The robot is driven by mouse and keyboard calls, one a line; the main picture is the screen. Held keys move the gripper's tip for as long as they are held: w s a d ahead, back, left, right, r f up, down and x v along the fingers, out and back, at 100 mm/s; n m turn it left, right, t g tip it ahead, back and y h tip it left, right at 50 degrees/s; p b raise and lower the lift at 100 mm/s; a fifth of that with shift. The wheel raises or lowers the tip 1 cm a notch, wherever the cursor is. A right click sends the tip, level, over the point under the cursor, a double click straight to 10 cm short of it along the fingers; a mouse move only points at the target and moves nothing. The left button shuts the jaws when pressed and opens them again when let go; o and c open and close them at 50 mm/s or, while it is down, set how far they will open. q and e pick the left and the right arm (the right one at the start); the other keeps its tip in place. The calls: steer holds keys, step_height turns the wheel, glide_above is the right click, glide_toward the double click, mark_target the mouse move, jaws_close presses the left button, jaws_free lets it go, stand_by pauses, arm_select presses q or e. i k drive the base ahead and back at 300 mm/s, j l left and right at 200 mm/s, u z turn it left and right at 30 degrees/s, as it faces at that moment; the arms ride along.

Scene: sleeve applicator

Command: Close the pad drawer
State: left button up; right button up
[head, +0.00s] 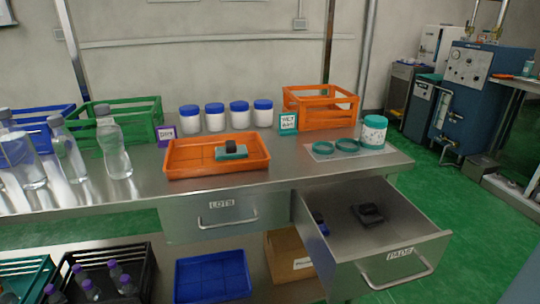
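The pad drawer (437,238), labelled "PADS", stands pulled out at the right end of the steel bench. Its bar handle (398,275) is on the front face, below the label. Inside lie a dark pad-like block (369,213) and a small blue and black item (320,225) near the left wall. The drawer beside it, labelled "LOTS" (222,204), is shut. Neither of my grippers shows in the head view.
On the bench (290,172) are an orange tray (188,170), several white jars with blue lids (215,118), an orange crate (322,120), teal rings (335,147) and a teal-lidded tub (373,133). Clear bottles stand left. Green floor right of the drawer is open.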

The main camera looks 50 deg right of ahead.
mark_target(356, 260)
steer(key=k+l+z, duration=0.15)
steer(key=z, duration=2.1)
